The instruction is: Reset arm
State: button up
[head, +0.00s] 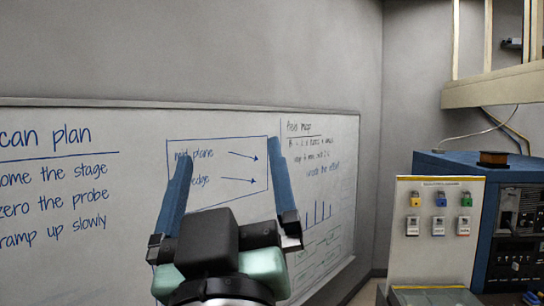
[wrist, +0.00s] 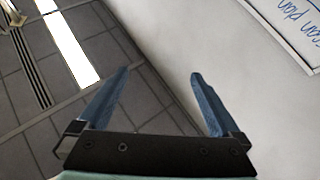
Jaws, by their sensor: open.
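My gripper (head: 230,150) is raised in front of the whiteboard (head: 70,270) in the head view, with its two blue fingers pointing up and spread apart. Nothing is between the fingers. In the wrist view the same gripper (wrist: 160,80) is open and empty, with bare wall and floor beyond it. The gripper covers part of the board's boxed drawing in the head view. A corner of the whiteboard (wrist: 295,30) also shows upside down at the wrist view's top right.
A pale panel (head: 435,260) with several coloured padlocks stands at the right. Behind it is a blue equipment cabinet (head: 450,163) with a copper-coloured coil (head: 493,158) on top. A beam frame (head: 490,88) hangs at the upper right. Tiled floor (wrist: 110,45) shows in the wrist view.

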jog(key=s+d+r+m+t+h, duration=0.3)
jog(key=s+d+r+m, duration=0.1)
jog(key=s, duration=0.3)
jog(key=shift+d+r, duration=0.25)
jog(key=shift+r, duration=0.35)
